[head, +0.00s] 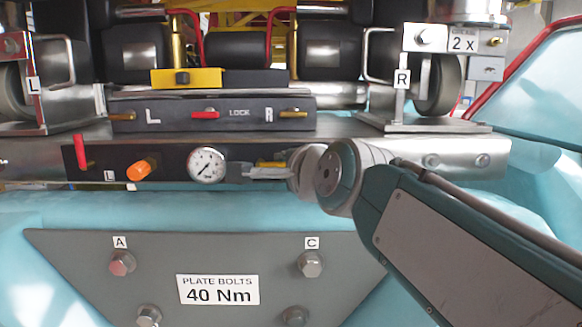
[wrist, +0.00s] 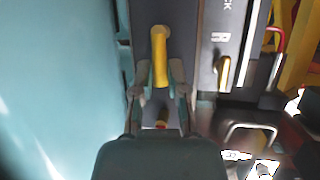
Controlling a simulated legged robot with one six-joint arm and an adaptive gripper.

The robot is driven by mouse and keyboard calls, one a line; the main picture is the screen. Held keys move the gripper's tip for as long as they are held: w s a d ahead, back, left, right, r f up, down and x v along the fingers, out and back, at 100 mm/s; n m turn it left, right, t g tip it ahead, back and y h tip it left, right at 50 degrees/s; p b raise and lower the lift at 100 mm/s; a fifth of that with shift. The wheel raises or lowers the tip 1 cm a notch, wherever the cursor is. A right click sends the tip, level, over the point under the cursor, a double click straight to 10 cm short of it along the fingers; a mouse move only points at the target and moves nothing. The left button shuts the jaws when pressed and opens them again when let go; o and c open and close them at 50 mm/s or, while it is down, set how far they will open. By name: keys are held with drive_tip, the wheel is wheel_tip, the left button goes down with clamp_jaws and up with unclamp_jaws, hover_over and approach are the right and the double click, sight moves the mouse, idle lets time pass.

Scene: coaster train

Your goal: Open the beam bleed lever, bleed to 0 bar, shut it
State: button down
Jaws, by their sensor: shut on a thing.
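The beam's dark front panel carries a round white pressure gauge (head: 207,165); its needle is too small to read exactly. Just right of it is a yellow lever (head: 271,164), partly hidden by my gripper (head: 252,172). In the wrist view the yellow lever (wrist: 160,48) runs down between the two fingers of my gripper (wrist: 158,78), which is shut on it. I cannot read a label that names this lever.
Left of the gauge are an orange knob (head: 140,169) and an upright red lever (head: 81,152). A LOCK plate (head: 250,119) with a red handle and brass handles sits above. A grey bolt plate (head: 200,260) lies below.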

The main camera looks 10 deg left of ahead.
sight(260, 151)
drive_tip(key=n, duration=0.1)
drive_tip(key=r+n+h, duration=0.1)
drive_tip(key=shift+a+n+g+h, duration=0.25)
drive_tip(key=shift+n+g+h, duration=0.05)
drive_tip(key=shift+n, duration=0.1)
drive_tip(key=n+h, duration=0.1)
drive_tip(key=r+n+h, duration=0.1)
drive_tip(key=n, duration=0.1)
drive_tip(key=shift+s+a, duration=0.1)
drive_tip(key=shift+a, duration=0.3)
drive_tip(key=n+h, duration=0.1)
drive_tip(key=a+n+h, duration=0.1)
drive_tip(key=n+h, duration=0.1)
drive_tip(key=shift+s+a+r, duration=0.2)
drive_tip(key=shift+a+r, duration=0.05)
drive_tip(key=shift+r, duration=0.15)
drive_tip(key=shift+s+a+n+t+h, duration=0.1)
drive_tip(key=shift+a+n+t+h, duration=0.3)
drive_tip(key=shift+n, duration=0.35)
drive_tip(key=shift+s+a+n+t+h, duration=0.1)
drive_tip(key=shift+a+n+t+h, duration=0.1)
drive_tip(key=shift+n+h, duration=0.45)
drive_tip(key=c, duration=0.7)
unclamp_jaws()
drive_tip(key=shift+o, duration=0.2)
drive_tip(key=shift+a+r, duration=0.1)
drive_tip(key=shift+a, duration=0.05)
